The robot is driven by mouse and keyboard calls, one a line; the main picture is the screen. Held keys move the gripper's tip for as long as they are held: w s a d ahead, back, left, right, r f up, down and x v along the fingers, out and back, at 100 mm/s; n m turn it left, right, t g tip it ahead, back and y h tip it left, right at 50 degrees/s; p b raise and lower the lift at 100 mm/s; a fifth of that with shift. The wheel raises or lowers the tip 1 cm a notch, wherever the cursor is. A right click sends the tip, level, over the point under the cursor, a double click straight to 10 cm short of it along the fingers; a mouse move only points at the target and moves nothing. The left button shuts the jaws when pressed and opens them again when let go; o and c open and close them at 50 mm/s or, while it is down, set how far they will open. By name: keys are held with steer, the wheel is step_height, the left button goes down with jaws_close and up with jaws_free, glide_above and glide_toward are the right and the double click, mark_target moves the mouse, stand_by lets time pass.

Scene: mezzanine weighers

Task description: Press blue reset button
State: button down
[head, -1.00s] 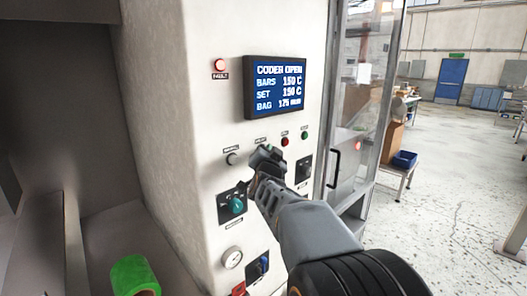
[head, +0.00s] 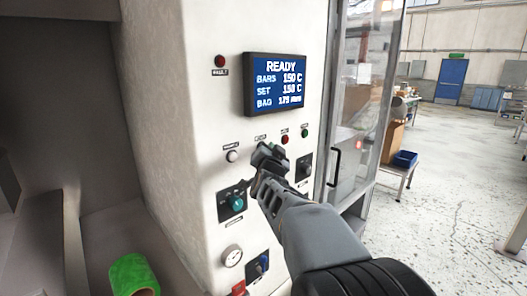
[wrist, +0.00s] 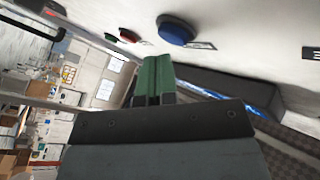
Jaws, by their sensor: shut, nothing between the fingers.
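The blue button (wrist: 176,30) is a round domed cap on the pale panel, with a small label beside it, in the wrist view. In the head view it is hidden behind my gripper (head: 267,155). My gripper is shut and empty, its green fingertips (wrist: 157,62) close together just below the blue button in the wrist picture. A small gap shows between fingertips and cap there. The display (head: 275,85) reads READY, with bars 150 C and set 150 C. The fault lamp (head: 220,61) above left is dark red, unlit.
A white button (head: 232,156) lies left of my gripper; red (head: 285,139) and green (head: 305,133) buttons lie right. A teal knob (head: 237,203) and a gauge (head: 232,256) sit lower. A glazed door (head: 365,90) stands right of the panel. A green roll (head: 133,273) lies lower left.

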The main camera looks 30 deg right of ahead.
steer(key=shift+s, duration=0.2)
steer(key=shift+s+d+b, duration=0.25)
steer(key=shift+s+b, duration=0.8)
steer(key=shift+s, duration=0.2)
steer(key=shift+s+d+b, duration=0.25)
steer(key=shift+s+b, duration=0.8)
steer(key=shift+s, duration=0.2)
steer(key=shift+f, duration=0.1)
